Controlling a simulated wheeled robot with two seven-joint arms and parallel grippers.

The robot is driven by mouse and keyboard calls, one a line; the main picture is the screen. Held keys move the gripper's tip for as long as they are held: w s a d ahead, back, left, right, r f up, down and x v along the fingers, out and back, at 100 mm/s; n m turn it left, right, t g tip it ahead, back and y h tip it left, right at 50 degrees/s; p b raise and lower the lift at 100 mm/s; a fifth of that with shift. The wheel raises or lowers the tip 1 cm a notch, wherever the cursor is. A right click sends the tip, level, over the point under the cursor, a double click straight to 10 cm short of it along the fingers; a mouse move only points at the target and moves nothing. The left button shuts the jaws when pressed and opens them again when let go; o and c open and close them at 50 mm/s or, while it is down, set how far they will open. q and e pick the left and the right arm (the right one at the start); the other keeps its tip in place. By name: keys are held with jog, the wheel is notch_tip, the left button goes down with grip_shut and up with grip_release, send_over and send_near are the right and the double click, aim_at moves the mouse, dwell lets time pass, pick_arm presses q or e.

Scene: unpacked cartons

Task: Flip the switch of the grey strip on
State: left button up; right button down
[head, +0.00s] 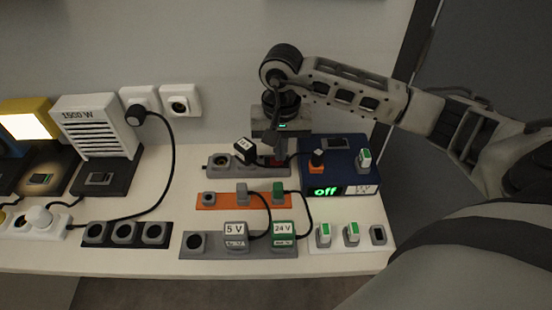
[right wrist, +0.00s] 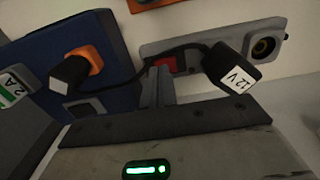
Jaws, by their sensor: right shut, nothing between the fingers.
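The grey strip (head: 207,166) with a red switch lies at the back of the table, left of the blue box. In the right wrist view the same strip (right wrist: 270,28) has a free round socket at one end, a black 12 V plug (right wrist: 230,70) in it, and the red switch (right wrist: 167,64) at the other end. My right gripper (right wrist: 158,88) is shut and empty. Its fingertips are right at the red switch and cover part of it; I cannot tell whether they touch. In the head view the right gripper (head: 274,150) points down over the strip. My left gripper is not in view.
The blue box (head: 350,182) shows a green "off" and carries plugs. An orange strip (head: 221,203) and a wider grey strip (head: 212,254) with 5 V and 24 V adapters lie in front. A black cord runs from the 12 V plug past the fingers. A heater (head: 95,128) stands left.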

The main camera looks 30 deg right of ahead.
jog(key=shift+f+b, duration=0.35)
jog(key=shift+f, duration=0.05)
jog(key=shift+r+p, duration=0.35)
jog(key=shift+r, duration=0.15)
jog(key=shift+r+p, duration=1.6)
jog(key=shift+r, duration=1.5)
jog(key=shift+f, duration=0.1)
